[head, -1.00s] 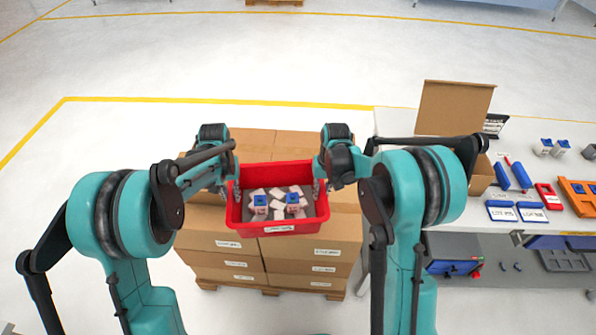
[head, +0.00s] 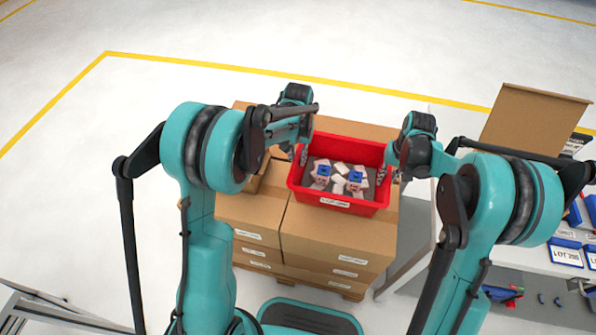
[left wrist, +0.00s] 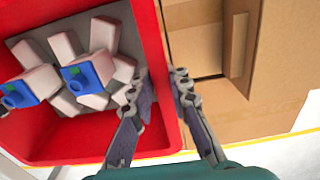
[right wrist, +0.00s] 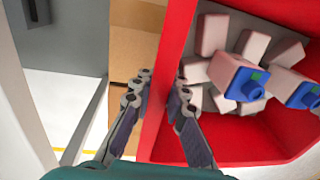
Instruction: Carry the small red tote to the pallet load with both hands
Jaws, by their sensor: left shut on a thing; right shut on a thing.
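The small red tote (head: 374,209) is over the right part of the top of the pallet load (head: 335,240), a stack of brown cartons. It looks about level; I cannot tell if it touches the cartons. Inside lie several pale blocks and two blue-topped pieces. My left gripper (head: 302,155) is shut on the tote's left wall; the left wrist view shows its fingers (left wrist: 158,88) astride the red rim (left wrist: 150,35). My right gripper (head: 388,174) is shut on the right wall; the right wrist view shows its fingers (right wrist: 160,88) astride the rim (right wrist: 172,50).
A workbench (head: 540,258) with blue bins and an open carton (head: 530,125) stands at the right, close to the load. A recess (left wrist: 195,55) shows between cartons left of the tote. A yellow line (head: 250,70) crosses open floor behind.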

